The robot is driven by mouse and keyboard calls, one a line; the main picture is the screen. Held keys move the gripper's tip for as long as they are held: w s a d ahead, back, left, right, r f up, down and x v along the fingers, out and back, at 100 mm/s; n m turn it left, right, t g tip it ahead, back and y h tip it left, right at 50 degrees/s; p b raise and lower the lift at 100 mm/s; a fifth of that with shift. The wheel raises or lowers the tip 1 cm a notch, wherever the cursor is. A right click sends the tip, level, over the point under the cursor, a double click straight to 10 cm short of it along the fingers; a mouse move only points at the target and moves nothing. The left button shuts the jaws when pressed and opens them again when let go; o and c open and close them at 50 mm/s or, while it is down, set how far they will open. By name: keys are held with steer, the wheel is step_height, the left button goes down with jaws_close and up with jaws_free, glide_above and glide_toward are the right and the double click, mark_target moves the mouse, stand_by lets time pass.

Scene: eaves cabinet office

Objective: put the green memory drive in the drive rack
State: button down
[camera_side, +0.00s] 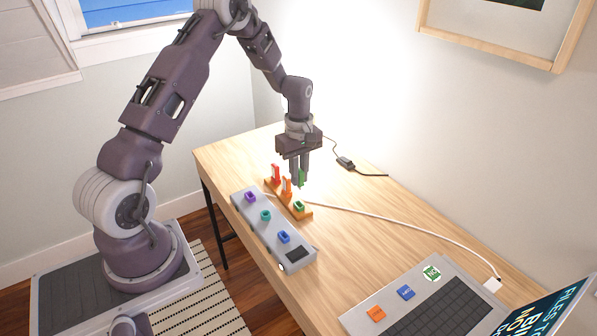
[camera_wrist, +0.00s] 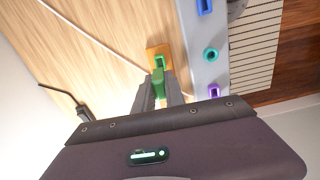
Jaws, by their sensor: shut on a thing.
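My gripper (camera_side: 301,181) is shut on the green memory drive (camera_side: 302,177) and holds it upright above the drive rack. The rack (camera_side: 307,214) is an orange wooden strip on the desk. A red drive and an orange drive stand in it, and its green slot (camera_side: 298,206) is at the near end and looks empty. In the wrist view the green drive (camera_wrist: 158,77) shows between my fingertips (camera_wrist: 160,88), close to the green slot on the rack (camera_wrist: 152,48). Whether drive and slot touch cannot be told there; the side view shows a gap.
A grey hub (camera_side: 258,229) with purple, teal and blue sockets lies alongside the rack. A black adapter (camera_side: 345,162) lies behind. The desk right of the rack is mostly clear.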

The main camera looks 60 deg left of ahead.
mark_target(299, 187)
steer(key=shift+f, duration=2.3)
steer(key=shift+f, duration=1.2)
steer(key=c, duration=1.3)
jaws_free()
step_height(299, 187, up, 7)
